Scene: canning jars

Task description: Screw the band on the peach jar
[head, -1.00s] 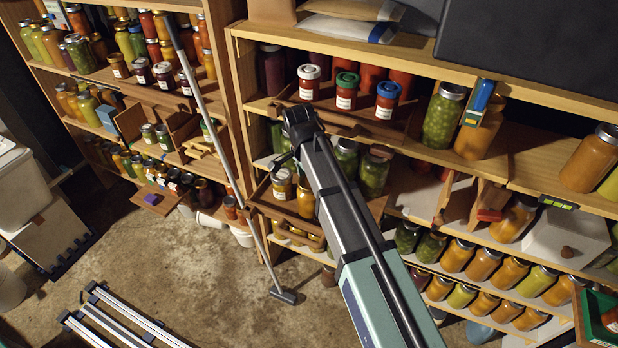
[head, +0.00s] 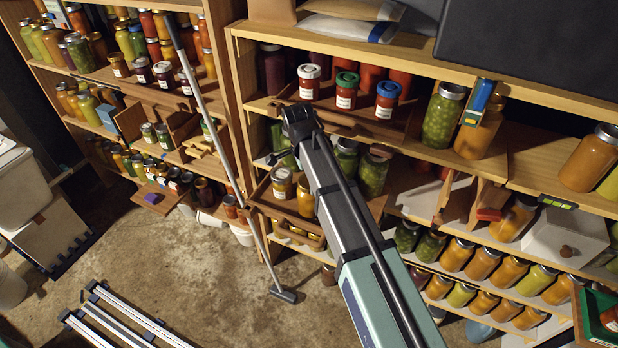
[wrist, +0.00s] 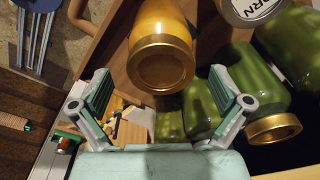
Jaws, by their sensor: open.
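The peach jar (wrist: 158,35), full of amber-orange fruit, shows in the wrist view with its gold-rimmed top (wrist: 161,66) towards me. I cannot tell whether that gold ring is seated tight. In the head view the peach jar (head: 306,204) stands in a wooden tray on the middle shelf, partly beside my arm. My gripper (wrist: 161,92) is open and empty, its two green-padded fingers spread to either side below the jar top in the wrist picture. The fingers appear apart from the jar. In the head view my arm's end hides part of the shelf.
A jar with a white lid marked CORN (wrist: 248,8) stands close to the peach jar. Green jars (wrist: 236,85) crowd the right, one apparently with a gold top (wrist: 272,129). The wooden tray (head: 262,203) has a raised rim. Shelf boards lie above and below.

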